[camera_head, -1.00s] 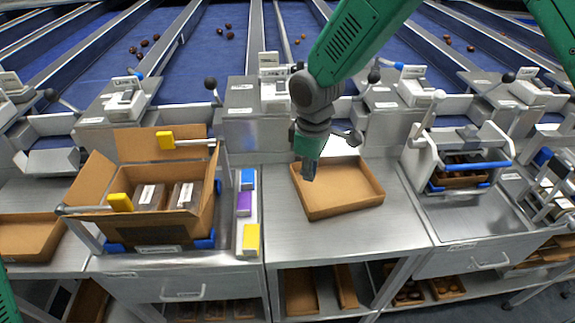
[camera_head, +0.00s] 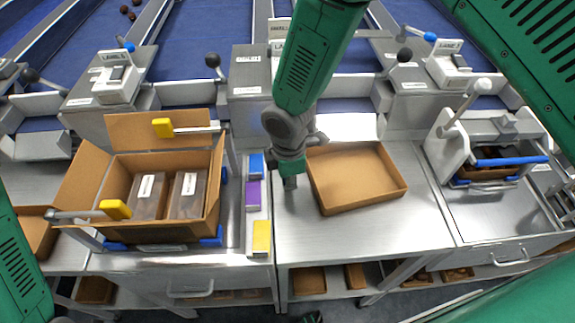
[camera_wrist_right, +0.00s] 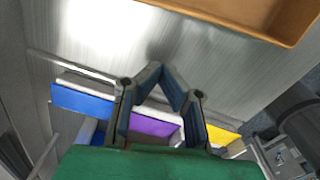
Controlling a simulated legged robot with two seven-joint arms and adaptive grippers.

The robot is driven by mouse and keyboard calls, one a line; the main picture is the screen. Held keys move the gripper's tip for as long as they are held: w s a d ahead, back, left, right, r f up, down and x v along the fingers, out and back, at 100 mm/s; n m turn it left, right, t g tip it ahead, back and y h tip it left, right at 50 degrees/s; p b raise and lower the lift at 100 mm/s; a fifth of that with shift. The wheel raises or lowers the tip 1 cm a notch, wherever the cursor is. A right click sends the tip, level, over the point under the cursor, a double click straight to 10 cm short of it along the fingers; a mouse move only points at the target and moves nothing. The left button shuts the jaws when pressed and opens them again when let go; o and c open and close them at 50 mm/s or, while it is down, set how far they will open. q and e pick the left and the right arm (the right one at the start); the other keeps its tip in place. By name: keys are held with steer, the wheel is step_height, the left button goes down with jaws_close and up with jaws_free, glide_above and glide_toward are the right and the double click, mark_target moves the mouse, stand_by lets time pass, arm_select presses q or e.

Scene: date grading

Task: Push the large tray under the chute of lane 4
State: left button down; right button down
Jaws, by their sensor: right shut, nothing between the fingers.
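The large tray (camera_head: 392,191) is a shallow, empty brown tray lying flat on the metal bench, right of centre in the head view. A corner of it shows at the top right of the right wrist view (camera_wrist_right: 270,22). My right gripper (camera_head: 289,184) points down just left of the tray, with a small gap seeming to lie between them. Its fingers (camera_wrist_right: 160,70) are shut and empty. The lane label behind my right arm (camera_head: 279,47) is partly hidden, so its number cannot be read. The chute (camera_head: 347,127) behind the tray is also partly covered by the arm. My left gripper is out of view.
Blue (camera_head: 256,165), purple (camera_head: 252,194) and yellow (camera_head: 261,238) blocks stand in a strip left of my gripper. An open carton (camera_head: 80,188) with packs is clamped farther left. A white press-like fixture (camera_head: 438,150) stands right. Bare bench lies in front of the tray.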

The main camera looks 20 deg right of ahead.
mark_target(305, 187)
steer(key=d, duration=0.2)
steer(key=d+p, duration=0.1)
steer(key=shift+s+d+f, duration=0.15)
steer(key=shift+d+f, duration=0.2)
steer(key=shift+d, duration=0.45)
steer(key=shift+a, duration=0.15)
steer(key=shift+d+p, duration=0.4)
steer(key=shift+d, duration=0.8)
